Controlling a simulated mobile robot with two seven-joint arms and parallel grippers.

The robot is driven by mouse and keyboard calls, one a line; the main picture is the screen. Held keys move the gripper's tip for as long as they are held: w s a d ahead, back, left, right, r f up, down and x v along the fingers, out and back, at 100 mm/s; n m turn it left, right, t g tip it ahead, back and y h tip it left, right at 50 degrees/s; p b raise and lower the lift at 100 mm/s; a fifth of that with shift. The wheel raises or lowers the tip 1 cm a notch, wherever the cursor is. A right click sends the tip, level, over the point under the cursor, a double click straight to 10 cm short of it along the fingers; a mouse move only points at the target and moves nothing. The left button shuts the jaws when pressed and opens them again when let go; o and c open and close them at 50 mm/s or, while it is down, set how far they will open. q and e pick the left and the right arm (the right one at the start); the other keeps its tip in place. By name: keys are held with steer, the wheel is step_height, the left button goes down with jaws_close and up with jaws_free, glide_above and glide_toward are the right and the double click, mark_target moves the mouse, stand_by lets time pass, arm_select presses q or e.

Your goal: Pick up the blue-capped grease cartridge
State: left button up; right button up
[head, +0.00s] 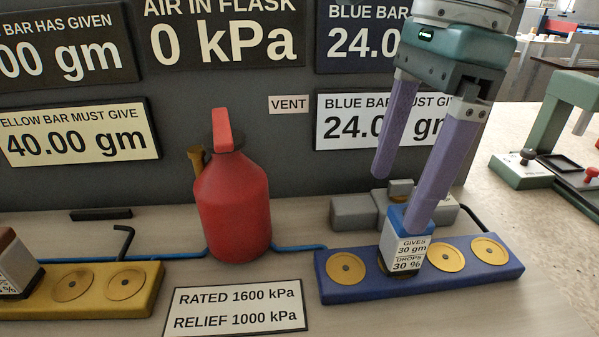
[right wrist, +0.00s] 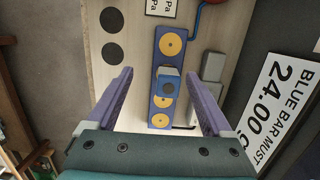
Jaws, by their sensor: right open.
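The blue-capped grease cartridge (head: 409,252) stands upright on a gold seat of the blue bar (head: 350,291). Its label reads "GIVES 30 gm, DROPS 30 %". My right gripper (head: 400,199) is open and empty above it, with purple fingers pointing down. In the head view the nearer finger overlaps the blue cap, so part of the cap is hidden. In the right wrist view the cartridge (right wrist: 168,86) shows between the spread fingers (right wrist: 160,76). I cannot tell whether a finger touches it. My left gripper is not in view.
A red flask (head: 232,205) stands left of the blue bar. A yellow bar (head: 145,275) with a brown-capped cartridge (head: 14,268) is at the far left. Grey blocks (head: 355,213) lie behind the blue bar. A green frame (head: 555,110) stands at right. Sign panels line the back.

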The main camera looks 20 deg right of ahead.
mark_target(403, 240)
steer(key=shift+h, duration=0.9)
steer(key=d, duration=0.1)
steer(key=d+f, duration=0.1)
steer(key=w+d, duration=0.1)
steer(key=shift+d+f, duration=0.35)
steer(key=shift+d, duration=0.05)
step_height(403, 240, down, 3)
steer(key=shift+s+f, duration=0.15)
steer(key=shift+f, duration=0.05)
steer(key=f, duration=0.5)
steer(key=shift+a+f, duration=0.2)
steer(key=shift+f, duration=0.15)
jaws_close()
